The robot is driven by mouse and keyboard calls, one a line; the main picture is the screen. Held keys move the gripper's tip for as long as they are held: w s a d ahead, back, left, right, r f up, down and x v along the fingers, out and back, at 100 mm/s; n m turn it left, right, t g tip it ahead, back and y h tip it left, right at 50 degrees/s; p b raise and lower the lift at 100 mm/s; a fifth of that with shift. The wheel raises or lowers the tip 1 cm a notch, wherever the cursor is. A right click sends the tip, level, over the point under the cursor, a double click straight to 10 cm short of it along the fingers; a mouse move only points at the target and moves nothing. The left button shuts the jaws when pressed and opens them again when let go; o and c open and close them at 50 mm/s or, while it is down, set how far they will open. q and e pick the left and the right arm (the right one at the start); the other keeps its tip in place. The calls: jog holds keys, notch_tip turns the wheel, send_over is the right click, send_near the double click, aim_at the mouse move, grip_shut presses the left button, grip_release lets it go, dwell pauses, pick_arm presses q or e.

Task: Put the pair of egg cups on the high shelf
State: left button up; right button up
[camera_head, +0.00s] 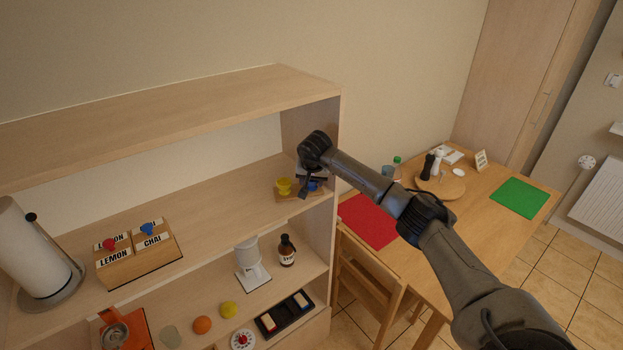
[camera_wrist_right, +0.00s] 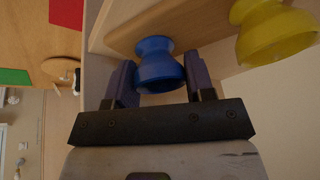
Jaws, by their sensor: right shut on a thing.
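A blue egg cup (camera_head: 314,185) is at the right end of the middle shelf, partly hidden by my right gripper (camera_head: 307,188). In the right wrist view the blue egg cup (camera_wrist_right: 158,62) sits between the two fingers, which are shut on it. A yellow egg cup (camera_head: 283,187) stands just left of it on a small wooden board (camera_head: 290,198), and it also shows in the right wrist view (camera_wrist_right: 272,32). I cannot tell whether the blue cup touches the board. The top shelf (camera_head: 180,118) of the unit is bare. My left gripper is not in view.
On the middle shelf, a tea box (camera_head: 140,262) and a paper towel roll (camera_head: 32,250) stand to the left, with free room between. A brown bottle (camera_head: 287,250) stands on the lower shelf. The shelf's right side panel (camera_head: 322,125) is close to my right gripper.

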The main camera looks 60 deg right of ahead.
jog(key=shift+f, duration=0.1)
jog(key=o, duration=1.1)
